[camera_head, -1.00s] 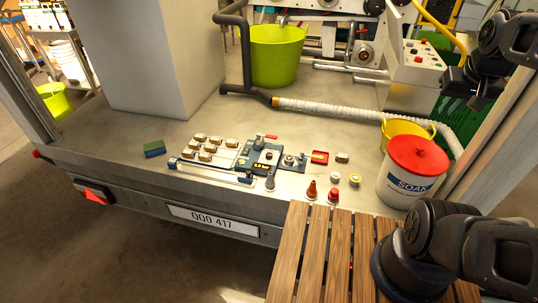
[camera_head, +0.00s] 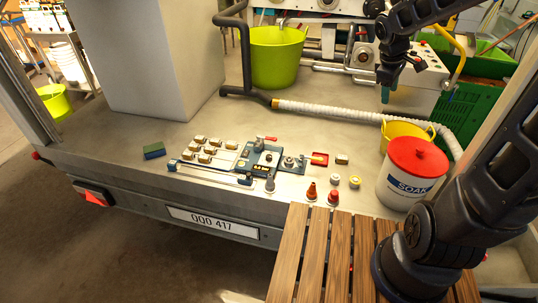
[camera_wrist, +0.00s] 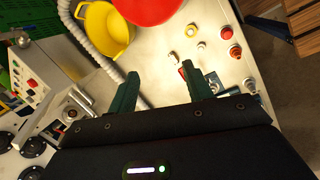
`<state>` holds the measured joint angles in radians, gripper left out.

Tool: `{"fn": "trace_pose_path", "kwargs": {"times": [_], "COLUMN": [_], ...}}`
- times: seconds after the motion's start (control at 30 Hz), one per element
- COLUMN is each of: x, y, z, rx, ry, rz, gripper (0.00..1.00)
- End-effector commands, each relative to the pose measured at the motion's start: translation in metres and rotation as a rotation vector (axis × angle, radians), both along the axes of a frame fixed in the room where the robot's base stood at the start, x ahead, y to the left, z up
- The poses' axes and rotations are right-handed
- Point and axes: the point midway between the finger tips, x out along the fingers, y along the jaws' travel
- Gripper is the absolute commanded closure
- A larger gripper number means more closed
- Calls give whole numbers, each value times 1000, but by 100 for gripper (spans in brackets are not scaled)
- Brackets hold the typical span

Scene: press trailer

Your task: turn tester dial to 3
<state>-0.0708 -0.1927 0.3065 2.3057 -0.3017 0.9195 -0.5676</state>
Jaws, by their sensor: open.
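The blue tester unit (camera_head: 260,160) lies on the trailer bed, with a small dark display, a red lever (camera_head: 267,138) and a round grey knob (camera_head: 289,161) at its right end. That knob may be the dial; its markings are too small to read. My gripper (camera_head: 386,92) is high above the bed, behind and right of the tester, with its fingers pointing down. In the wrist view my gripper (camera_wrist: 163,88) is open and empty, its two dark green fingers apart. The tester is mostly hidden there behind my gripper.
The white SOAK tub (camera_head: 411,180) with a red lid and a yellow bucket (camera_head: 408,134) stand right of the tester. Several small caps and a red tray (camera_head: 319,159) lie nearby. A white hose (camera_head: 345,111) crosses behind. A green sponge (camera_head: 154,150) lies left.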

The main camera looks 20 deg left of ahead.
Motion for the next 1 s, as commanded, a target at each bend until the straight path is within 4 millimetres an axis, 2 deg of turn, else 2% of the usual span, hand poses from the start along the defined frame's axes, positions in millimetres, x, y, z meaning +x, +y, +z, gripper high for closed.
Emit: {"fn": "trace_pose_path", "kwargs": {"times": [0.2, 0.5, 0.77, 1.0], "x": [34, 68, 83, 86], "y": [46, 116, 182, 245], "z": [-33, -85, -136, -185], "rx": [-78, -148, -176, -172], "ry": [92, 206, 289, 347], "rz": [276, 660, 993, 1297], "gripper": [50, 50, 50, 50]}}
